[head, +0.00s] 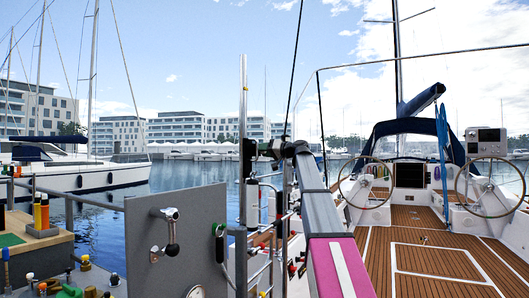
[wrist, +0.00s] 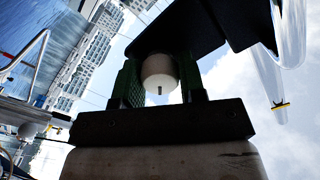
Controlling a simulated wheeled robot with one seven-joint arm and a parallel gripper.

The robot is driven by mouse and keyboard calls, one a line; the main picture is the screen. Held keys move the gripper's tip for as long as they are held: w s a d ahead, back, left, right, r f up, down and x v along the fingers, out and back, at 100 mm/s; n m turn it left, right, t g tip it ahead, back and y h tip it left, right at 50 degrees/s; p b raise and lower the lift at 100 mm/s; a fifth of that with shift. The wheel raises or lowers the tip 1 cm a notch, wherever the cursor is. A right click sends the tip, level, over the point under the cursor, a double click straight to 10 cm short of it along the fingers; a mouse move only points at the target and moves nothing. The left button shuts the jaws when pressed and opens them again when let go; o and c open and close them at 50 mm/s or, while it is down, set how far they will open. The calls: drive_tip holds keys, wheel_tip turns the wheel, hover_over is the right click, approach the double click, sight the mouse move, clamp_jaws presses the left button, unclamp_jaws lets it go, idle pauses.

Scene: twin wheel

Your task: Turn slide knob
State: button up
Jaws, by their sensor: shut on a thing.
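The slide knob (wrist: 160,72) is a white round piece with a small dark pin at its centre, in the wrist view. My gripper (wrist: 160,84) is shut on it, with one green-lined finger on each side. A black bracket-like part covers the area above the knob. In the head view my gripper (head: 261,148) reaches out level beside the upright silver post (head: 243,95). The knob itself cannot be made out there, being small and hidden by the gripper.
A bench (head: 35,245) with several small fittings is at the far left. Railings stand close behind my gripper. The wooden boat deck (head: 400,235) on the right is open.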

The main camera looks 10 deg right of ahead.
drive_tip(key=m, duration=0.4)
drive_tip(key=shift+m, duration=2.5)
drive_tip(key=o, duration=0.9)
drive_tip(key=v, duration=1.1)
